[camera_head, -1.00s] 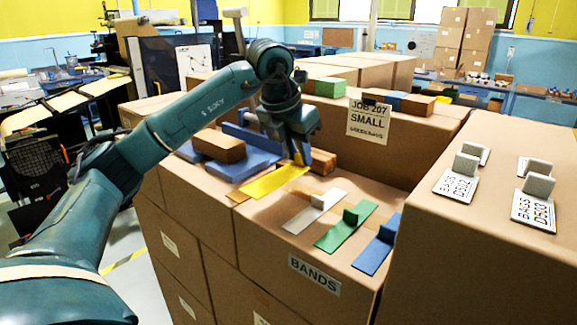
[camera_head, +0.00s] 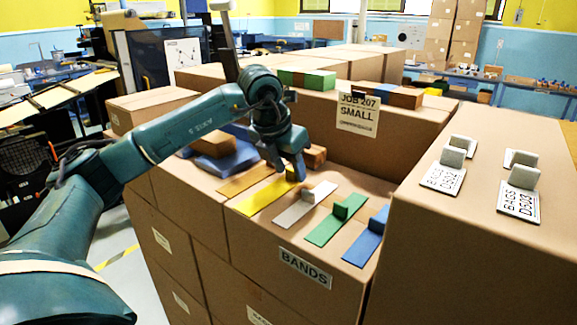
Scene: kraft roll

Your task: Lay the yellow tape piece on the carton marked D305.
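The yellow tape piece (camera_head: 262,197) is a flat strip with a small upright tab at its far end. It appears to lie on the carton labelled BANDS (camera_head: 262,250), left of a white strip. My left gripper (camera_head: 292,170) points down at the tab, its fingers close together around it and partly hiding it. No label reading D305 is legible in this view. My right gripper is out of view.
White (camera_head: 303,206), green (camera_head: 335,223) and blue (camera_head: 368,242) tabbed strips lie to the right, an orange-brown strip (camera_head: 246,180) to the left. A taller carton (camera_head: 470,260) at right holds tabbed BAGS labels. The carton marked JOB 207 SMALL (camera_head: 400,135) stands behind.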

